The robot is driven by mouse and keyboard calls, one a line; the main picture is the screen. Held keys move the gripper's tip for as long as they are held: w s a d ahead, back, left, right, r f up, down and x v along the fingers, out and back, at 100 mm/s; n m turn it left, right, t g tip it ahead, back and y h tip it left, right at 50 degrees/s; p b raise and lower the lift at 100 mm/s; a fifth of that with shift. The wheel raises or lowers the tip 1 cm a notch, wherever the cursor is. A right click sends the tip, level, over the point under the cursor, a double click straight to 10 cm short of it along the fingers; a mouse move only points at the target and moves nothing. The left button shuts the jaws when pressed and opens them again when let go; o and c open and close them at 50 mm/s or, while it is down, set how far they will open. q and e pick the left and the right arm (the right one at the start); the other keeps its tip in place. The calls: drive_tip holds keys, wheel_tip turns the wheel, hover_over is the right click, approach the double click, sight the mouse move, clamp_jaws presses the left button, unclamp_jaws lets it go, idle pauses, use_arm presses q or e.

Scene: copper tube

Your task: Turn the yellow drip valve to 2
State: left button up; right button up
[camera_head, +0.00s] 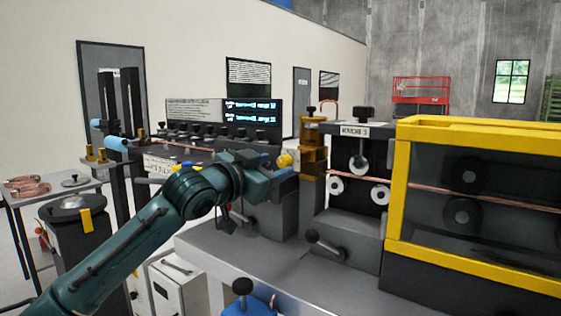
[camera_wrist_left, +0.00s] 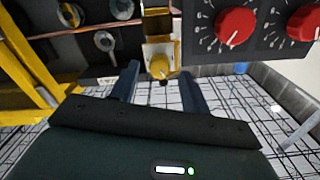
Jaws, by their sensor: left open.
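The yellow drip valve is a small round knob (camera_wrist_left: 161,67) at the upper middle of the left wrist view, under a pale mount with a yellow-brown block above it. In the head view the yellow knob (camera_head: 284,160) shows just beyond my left gripper (camera_head: 287,173). In the wrist view my left gripper (camera_wrist_left: 160,76) is open, with one finger on each side of the knob. Gaps show between knob and fingers, and I cannot tell the depth between them. The number that the valve points to is not readable. My right gripper is not in view.
An amber cylinder (camera_head: 313,155) stands right of the knob. A copper tube (camera_head: 490,198) runs through rollers and the yellow-framed guard (camera_head: 398,185). Red dials (camera_wrist_left: 236,27) sit close to the right finger in the wrist view. The grey bench top (camera_head: 225,255) has free room.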

sight(281, 163)
use_arm(q)
drive_tip(key=shift+x, duration=1.65)
drive_tip(key=shift+c, duration=0.5)
drive_tip(key=c, duration=0.9)
